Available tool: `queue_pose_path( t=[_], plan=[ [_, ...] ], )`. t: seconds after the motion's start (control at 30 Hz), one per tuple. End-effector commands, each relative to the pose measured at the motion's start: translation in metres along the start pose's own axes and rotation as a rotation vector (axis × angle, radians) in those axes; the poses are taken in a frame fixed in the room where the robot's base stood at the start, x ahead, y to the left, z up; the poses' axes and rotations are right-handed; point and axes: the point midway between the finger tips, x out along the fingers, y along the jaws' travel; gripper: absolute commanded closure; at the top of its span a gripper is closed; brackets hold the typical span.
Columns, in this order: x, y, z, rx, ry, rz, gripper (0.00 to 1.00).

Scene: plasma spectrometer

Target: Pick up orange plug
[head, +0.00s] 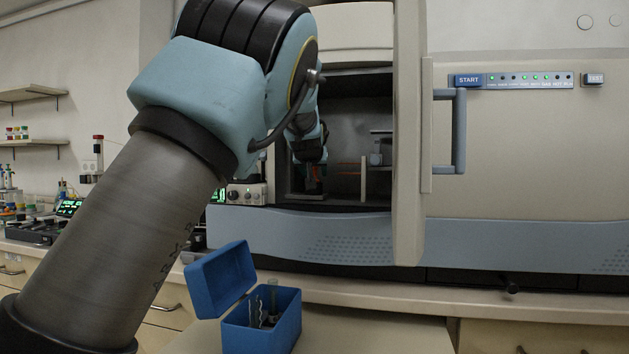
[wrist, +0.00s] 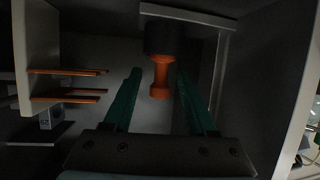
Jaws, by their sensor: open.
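The orange plug (wrist: 160,76) shows in the wrist view, attached to a dark round part (wrist: 160,38) at the top of the picture. My gripper (wrist: 158,85) is open, with its two green fingers on either side of the plug. I see a gap between the plug and each finger. The plug cannot be made out clearly in the head view.
The chamber door (head: 408,130) stands open to the right of the opening. Thin orange rods (wrist: 70,95) stick out from a pale wall in the wrist view. An open blue box (head: 262,322) with small tools stands on the counter below.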

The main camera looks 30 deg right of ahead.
Motion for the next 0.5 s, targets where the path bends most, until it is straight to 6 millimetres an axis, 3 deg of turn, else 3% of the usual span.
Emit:
queue_pose_path(
  t=[0.17,0.5],
  plan=[
    [0.012,-0.001,-0.001,-0.002,0.0,-0.001,0.43],
    [0.055,-0.002,-0.005,-0.001,-0.001,-0.001,0.43]
  ],
)
